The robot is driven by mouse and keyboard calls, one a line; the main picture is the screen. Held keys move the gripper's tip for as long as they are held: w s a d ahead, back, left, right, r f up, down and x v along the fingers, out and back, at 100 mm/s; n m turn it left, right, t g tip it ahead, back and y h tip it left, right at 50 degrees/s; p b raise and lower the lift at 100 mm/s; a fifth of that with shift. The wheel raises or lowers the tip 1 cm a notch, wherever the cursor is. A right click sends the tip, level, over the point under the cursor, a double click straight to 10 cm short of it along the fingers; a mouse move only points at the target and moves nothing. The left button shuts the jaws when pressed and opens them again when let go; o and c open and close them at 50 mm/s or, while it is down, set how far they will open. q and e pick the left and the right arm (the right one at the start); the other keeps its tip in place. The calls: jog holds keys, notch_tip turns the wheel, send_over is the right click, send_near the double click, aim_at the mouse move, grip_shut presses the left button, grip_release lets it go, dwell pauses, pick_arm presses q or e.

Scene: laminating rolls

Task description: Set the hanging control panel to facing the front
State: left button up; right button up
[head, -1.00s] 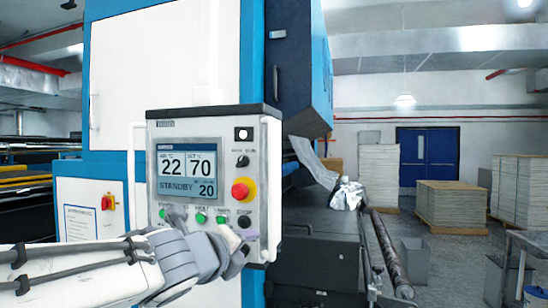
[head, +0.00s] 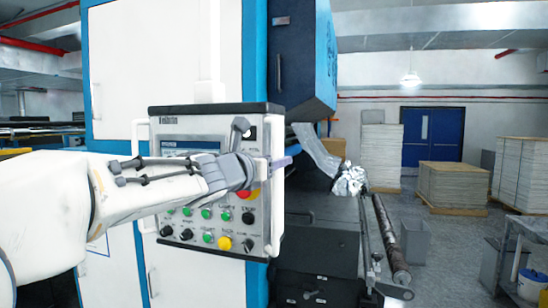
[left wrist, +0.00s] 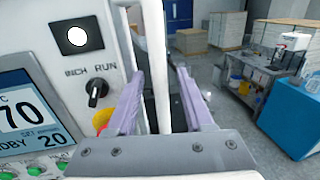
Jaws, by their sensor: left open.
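The hanging control panel (head: 214,229) is a grey box with a screen, green buttons and knobs, hung in front of the blue and white machine. White bar handles run along both its sides. In the left wrist view the panel face (left wrist: 60,85) fills the left, and its right handle (left wrist: 157,65) runs upright between my fingers. My left gripper (head: 278,163) is at the panel's right edge and hides part of the screen and buttons. In the left wrist view the gripper (left wrist: 158,100) is open, with one finger on each side of the handle. My right gripper is not in view.
Beside the panel stands the dark machine base (head: 318,245) with a roller (head: 391,240) and crumpled foil (head: 349,180). Pallet stacks (head: 452,184) and a blue door (head: 431,137) are farther back. A workbench (head: 524,230) is at right. Grey floor lies between.

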pick_arm(q)
jog(key=shift+w+d, duration=0.25)
jog(key=shift+w, duration=0.2)
jog(key=shift+c, duration=0.4)
grip_shut()
dwell(0.8)
